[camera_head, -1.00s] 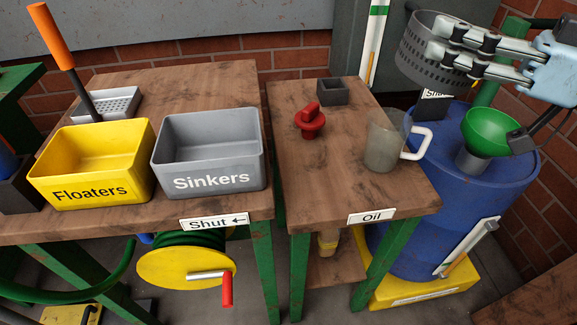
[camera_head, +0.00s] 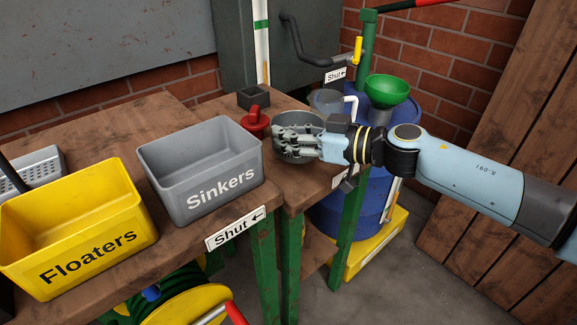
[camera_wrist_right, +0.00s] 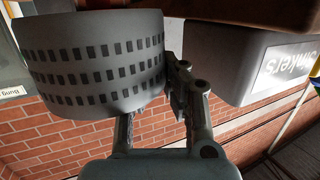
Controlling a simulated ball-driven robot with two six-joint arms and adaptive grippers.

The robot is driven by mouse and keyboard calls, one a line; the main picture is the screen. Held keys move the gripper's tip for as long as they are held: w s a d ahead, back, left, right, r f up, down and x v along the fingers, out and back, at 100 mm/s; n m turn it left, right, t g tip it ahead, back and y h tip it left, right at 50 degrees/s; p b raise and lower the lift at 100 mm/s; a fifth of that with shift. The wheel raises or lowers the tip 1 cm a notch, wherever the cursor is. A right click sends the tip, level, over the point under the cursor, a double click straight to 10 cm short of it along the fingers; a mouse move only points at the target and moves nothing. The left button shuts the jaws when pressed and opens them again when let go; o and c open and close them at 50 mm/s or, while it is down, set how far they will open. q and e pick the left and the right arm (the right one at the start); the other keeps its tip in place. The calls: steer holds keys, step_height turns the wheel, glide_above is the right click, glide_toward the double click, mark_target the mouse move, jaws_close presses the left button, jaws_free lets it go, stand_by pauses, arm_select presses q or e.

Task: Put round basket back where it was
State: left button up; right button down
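The round basket (camera_head: 288,122) is a dark grey perforated cylinder. In the head view it is at the right part of the small wooden table, beside the red bung; whether it touches the tabletop is hard to tell. My right gripper (camera_head: 292,143) reaches in from the right with its fingers at the basket wall and appears shut on it. In the right wrist view the basket (camera_wrist_right: 95,65) fills the upper left; one finger of the right gripper (camera_wrist_right: 155,95) shows at its right edge, the other is partly hidden behind it. My left gripper is not in view.
The grey Sinkers bin (camera_head: 205,170) stands close to the left, beside the yellow Floaters bin (camera_head: 80,235). A red bung (camera_head: 255,122), a small dark box (camera_head: 253,98) and a clear jug (camera_head: 328,100) crowd the basket. A blue barrel (camera_head: 370,195) with green funnel (camera_head: 387,90) stands right.

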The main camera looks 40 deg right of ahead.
mark_target(287, 154)
steer(key=shift+a+f+b, duration=0.1)
steer(key=shift+f+b, duration=0.2)
steer(key=shift+f, duration=0.5)
step_height(287, 154, down, 3)
steer(key=shift+f+b, duration=0.1)
steer(key=shift+b, duration=0.9)
steer(key=shift+r, duration=0.2)
steer(key=shift+f, duration=0.2)
steer(key=c, duration=1.5)
jaws_free()
steer(key=shift+r, duration=0.15)
